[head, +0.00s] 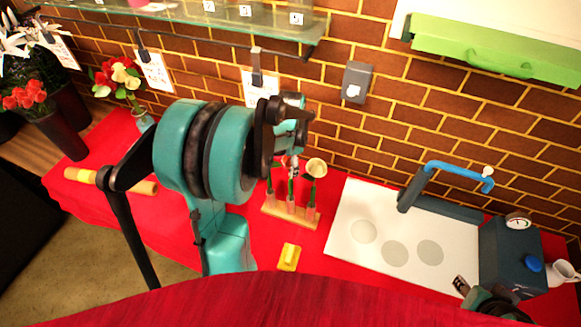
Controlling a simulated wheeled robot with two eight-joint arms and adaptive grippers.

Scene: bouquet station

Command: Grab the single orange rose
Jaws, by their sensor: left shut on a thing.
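My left gripper (291,152) reaches down over a small wooden stand (290,213) on the red table. It is shut on a flower in the stand; its own wrist and fingers hide most of the bloom, so I cannot tell its colour. A cream rose (316,167) stands upright in the stand just right of the gripper. Green stems show below in the stand's holders. No orange rose shows clearly. My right gripper (461,286) is at the lower right, near the white board's front edge; whether it is open is too small to tell.
A white board with round grey spots (395,225) lies right of the stand, beside a dark machine with a blue tap (458,170). A yellow block (289,257) lies in front. Vases of red flowers (25,97) stand at the left. A glass shelf (230,22) hangs above.

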